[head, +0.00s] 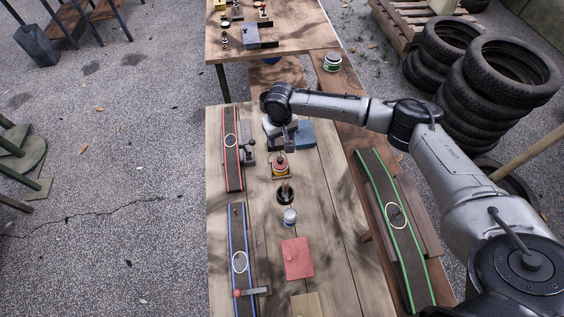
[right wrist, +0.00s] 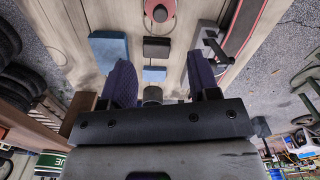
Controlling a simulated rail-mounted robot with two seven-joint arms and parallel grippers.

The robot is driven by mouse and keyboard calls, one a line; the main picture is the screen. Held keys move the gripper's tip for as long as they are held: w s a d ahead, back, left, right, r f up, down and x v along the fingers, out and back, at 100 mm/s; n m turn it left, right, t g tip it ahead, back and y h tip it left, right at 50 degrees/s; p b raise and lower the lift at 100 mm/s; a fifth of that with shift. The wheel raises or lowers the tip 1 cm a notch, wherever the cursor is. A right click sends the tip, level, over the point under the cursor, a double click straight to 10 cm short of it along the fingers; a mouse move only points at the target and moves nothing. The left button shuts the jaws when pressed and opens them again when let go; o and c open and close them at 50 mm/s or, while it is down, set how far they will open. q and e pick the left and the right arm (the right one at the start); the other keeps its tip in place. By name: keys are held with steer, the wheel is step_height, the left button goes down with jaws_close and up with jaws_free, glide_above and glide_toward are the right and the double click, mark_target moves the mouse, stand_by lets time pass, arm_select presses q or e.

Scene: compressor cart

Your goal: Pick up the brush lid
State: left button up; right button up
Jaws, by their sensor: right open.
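I cannot tell for certain which thing is the brush lid. A dark round piece with a brown upright handle (head: 285,193) stands on the plank table and may be it. My right gripper (head: 290,148) is beyond it, over the table, pointing down. In the right wrist view its two fingers (right wrist: 163,88) are apart. A small dark cylinder (right wrist: 152,95) shows in the gap between them, partly hidden by the gripper body; no contact is visible. A small blue block (right wrist: 154,73) and a dark block (right wrist: 156,47) lie in line with the gap. My left gripper is not in view.
A red-and-yellow item (head: 281,165), a silver pot (head: 290,216) and a red plate (head: 297,258) stand in a row. A blue box (head: 305,133) is beside the gripper. Red-edged (head: 232,165), blue-edged (head: 239,280) and green-edged (head: 407,240) strips flank the row. Tyres (head: 470,100) stand right.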

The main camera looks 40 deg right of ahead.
glide_above(280, 159)
step_height(280, 159, down, 7)
steer(key=shift+s+r+b, duration=0.1)
steer(key=shift+s+b, duration=0.05)
steer(key=shift+b, duration=0.2)
steer(key=shift+w+f+b, duration=0.2)
steer(key=shift+f+b, duration=0.15)
steer(key=shift+f, duration=3)
steer(key=shift+c, duration=0.4)
steer(key=c, duration=0.9)
steer(key=shift+r, duration=0.15)
steer(key=shift+c, duration=0.2)
